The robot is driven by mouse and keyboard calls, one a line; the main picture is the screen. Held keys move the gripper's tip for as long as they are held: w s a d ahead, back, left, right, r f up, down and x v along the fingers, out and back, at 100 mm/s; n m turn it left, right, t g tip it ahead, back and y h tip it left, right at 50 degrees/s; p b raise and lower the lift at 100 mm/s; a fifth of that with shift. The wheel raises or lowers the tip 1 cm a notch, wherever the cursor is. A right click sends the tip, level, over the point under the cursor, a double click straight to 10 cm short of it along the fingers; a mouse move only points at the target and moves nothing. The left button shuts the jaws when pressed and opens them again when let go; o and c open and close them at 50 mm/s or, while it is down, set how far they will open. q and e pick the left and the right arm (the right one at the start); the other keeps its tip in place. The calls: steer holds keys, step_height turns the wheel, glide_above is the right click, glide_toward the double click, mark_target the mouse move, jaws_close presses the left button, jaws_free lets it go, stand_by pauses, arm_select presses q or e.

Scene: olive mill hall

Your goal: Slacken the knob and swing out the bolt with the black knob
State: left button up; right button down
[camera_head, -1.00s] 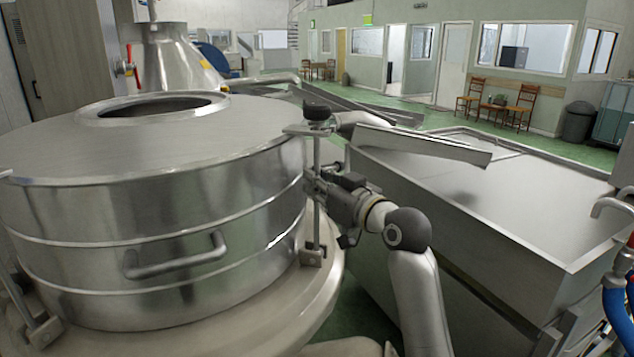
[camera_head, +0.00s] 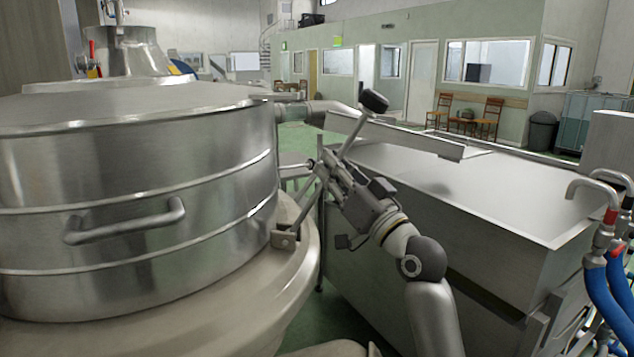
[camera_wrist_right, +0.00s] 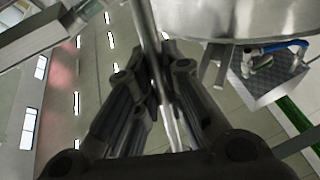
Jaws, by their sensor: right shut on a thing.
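The black knob (camera_head: 375,100) sits on the upper end of a thin metal bolt (camera_head: 354,134). The bolt leans outward to the right, away from the round steel vessel (camera_head: 130,170). Its lower end is at a small bracket (camera_head: 284,240) on the vessel's base rim. My right gripper (camera_head: 322,170) is shut on the bolt's shaft, partway up and below the knob. In the right wrist view the shaft (camera_wrist_right: 148,25) runs between the dark fingers (camera_wrist_right: 153,70). The knob is out of that view. My left gripper is not in view.
A large steel trough (camera_head: 450,200) stands close to the right of my right arm. A steel handle (camera_head: 125,222) sticks out of the vessel's side. Blue hoses (camera_head: 603,290) with metal pipes are at the far right. Green floor shows between vessel and trough.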

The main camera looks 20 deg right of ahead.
steer(key=shift+s+d+f+m+t+b, duration=0.45)
steer(key=shift+d+f+m+t+b, duration=0.15)
steer(key=shift+b, duration=0.3)
steer(key=shift+d, duration=0.1)
steer(key=shift+r, duration=0.1)
